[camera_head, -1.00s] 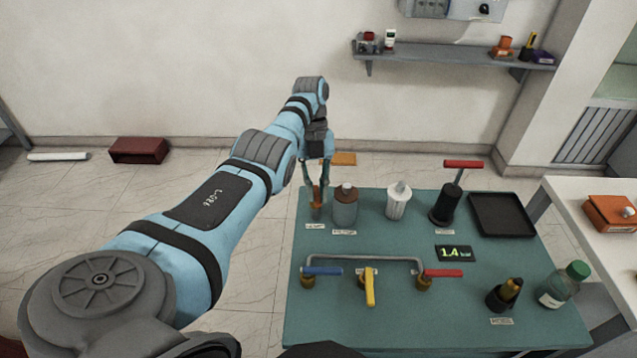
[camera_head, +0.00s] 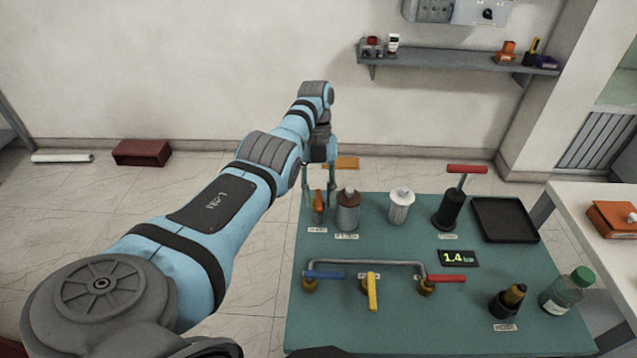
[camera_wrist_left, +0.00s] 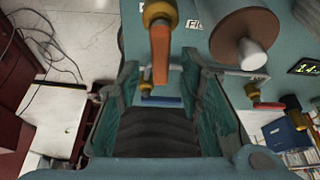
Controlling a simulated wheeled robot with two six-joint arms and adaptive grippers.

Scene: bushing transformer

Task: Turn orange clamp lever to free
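The orange clamp lever (camera_head: 318,207) stands at the back left corner of the green table, beside a grey bottle with a brown top (camera_head: 347,212). In the left wrist view the orange lever (camera_wrist_left: 160,62) extends from a brass-coloured fitting (camera_wrist_left: 158,14). My left gripper (camera_head: 319,192) is open above the lever, pointing down, with one finger on each side. In the left wrist view the lever shows in the gap between the fingers, and I see no clear contact. My right gripper is not in view.
The green table (camera_head: 400,325) also carries a white container (camera_head: 401,208), a black cylinder with red handle (camera_head: 450,210), a black tray (camera_head: 504,220), a pipe with blue, yellow and red levers (camera_head: 372,292), and a green-capped bottle (camera_head: 566,291).

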